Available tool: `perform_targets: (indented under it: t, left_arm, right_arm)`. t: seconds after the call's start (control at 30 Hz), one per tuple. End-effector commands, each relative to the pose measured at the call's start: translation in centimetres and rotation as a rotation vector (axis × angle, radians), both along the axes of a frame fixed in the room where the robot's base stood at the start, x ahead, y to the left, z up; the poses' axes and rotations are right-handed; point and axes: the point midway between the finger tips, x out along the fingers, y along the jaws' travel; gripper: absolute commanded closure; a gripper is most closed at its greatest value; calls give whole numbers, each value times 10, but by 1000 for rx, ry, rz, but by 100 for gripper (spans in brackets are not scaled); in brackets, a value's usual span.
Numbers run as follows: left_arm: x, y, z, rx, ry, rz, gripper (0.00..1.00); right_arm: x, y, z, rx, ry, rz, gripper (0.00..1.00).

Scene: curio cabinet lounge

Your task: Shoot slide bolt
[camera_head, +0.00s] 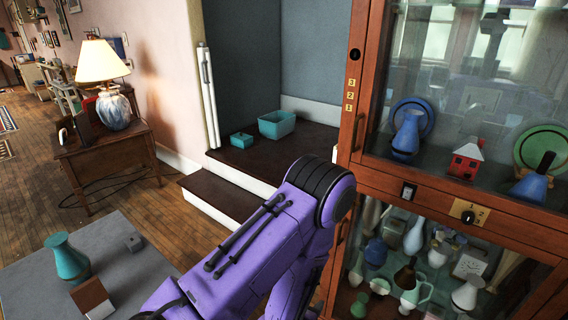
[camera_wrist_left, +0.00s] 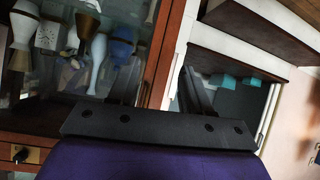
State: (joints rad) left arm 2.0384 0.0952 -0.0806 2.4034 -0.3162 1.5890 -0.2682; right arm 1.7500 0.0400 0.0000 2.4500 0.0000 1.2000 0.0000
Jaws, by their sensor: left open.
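I cannot make out a slide bolt for certain in either view. The wooden cabinet (camera_head: 372,75) with glass doors stands at the right. Its middle rail carries a small dark fitting with a pale face (camera_head: 408,192) and a brass plate (camera_head: 467,213) with a dark knob. My left arm reaches up to the cabinet's left edge, and its gripper is hidden behind the arm in the head view. In the left wrist view my left gripper (camera_wrist_left: 157,92) is open, its dark fingers apart, with the lower door's wooden frame (camera_wrist_left: 165,50) showing between them. My right gripper is not seen.
Vases and a red house (camera_head: 467,162) stand behind the glass. A dark step (camera_head: 222,195) and teal boxes (camera_head: 277,124) lie left of the cabinet. A grey table (camera_head: 130,290) with a teal vase (camera_head: 68,258) is at lower left. Wooden floor lies beyond it.

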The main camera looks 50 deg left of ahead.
Motion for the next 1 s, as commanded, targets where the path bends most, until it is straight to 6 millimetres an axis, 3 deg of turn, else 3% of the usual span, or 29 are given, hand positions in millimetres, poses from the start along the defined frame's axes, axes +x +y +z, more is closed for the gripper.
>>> perform_targets:
  t: [0.2,0.43,0.6,0.97,1.0]
  left_arm:
    - [-37,-6,-40,-37,142,37,51]
    - [-75,-10,-71,-69,274,83,51]
    - [-92,-12,-82,-83,329,105,51]
    - [-97,-13,-85,-86,344,111,51]
    - [-105,-14,-89,-90,372,118,51]
  right_arm:
    - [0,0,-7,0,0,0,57]
    - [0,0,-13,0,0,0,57]
    - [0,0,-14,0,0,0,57]
    - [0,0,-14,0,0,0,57]
    - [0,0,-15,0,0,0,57]
